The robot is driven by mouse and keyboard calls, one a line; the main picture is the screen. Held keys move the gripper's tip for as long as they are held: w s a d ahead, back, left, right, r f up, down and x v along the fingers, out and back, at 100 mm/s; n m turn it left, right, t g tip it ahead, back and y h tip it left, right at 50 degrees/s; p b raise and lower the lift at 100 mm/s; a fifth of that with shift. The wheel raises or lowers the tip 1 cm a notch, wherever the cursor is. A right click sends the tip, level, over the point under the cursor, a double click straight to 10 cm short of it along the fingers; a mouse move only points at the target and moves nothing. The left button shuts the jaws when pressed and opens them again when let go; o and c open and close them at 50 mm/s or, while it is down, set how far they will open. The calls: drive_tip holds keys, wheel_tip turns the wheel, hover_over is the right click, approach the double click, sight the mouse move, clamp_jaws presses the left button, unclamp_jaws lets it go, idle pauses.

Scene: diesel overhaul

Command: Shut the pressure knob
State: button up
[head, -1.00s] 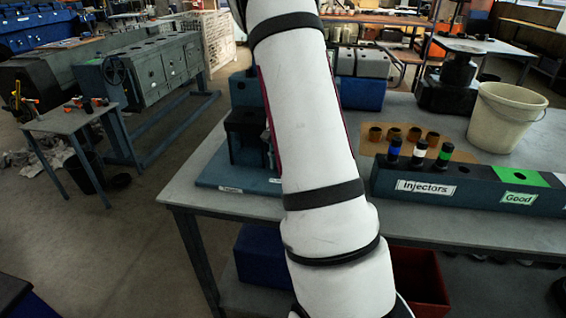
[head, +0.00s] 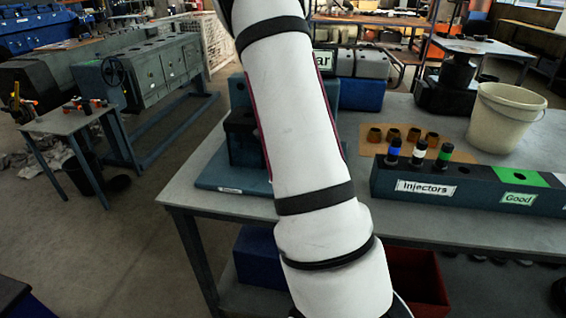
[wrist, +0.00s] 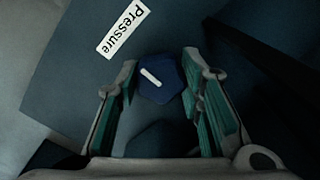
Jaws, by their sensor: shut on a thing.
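The pressure knob (wrist: 160,85) is a dark blue, many-sided knob with a short white mark slanting down to the right on its face. It sits on a dark blue-grey panel (wrist: 70,85), below a white label reading "Pressure" (wrist: 123,28) in the wrist view. My gripper (wrist: 160,76) has its two green-padded fingers on either side of the knob and is shut on it. In the head view, my white arm hides the gripper and the knob. Part of a blue test stand (head: 240,130) shows beside the arm.
On the bench, an injector rack (head: 455,203) with several injectors stands at right, beside a "Good" label (head: 518,199). A cream bucket (head: 505,120) and several brown cups (head: 393,134) stand behind it.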

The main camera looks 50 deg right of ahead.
drive_tip(key=shift+w, duration=0.1)
drive_tip(key=o, duration=1.2)
drive_tip(key=shift+c, duration=0.2)
wheel_tip(320, 180, up, 12)
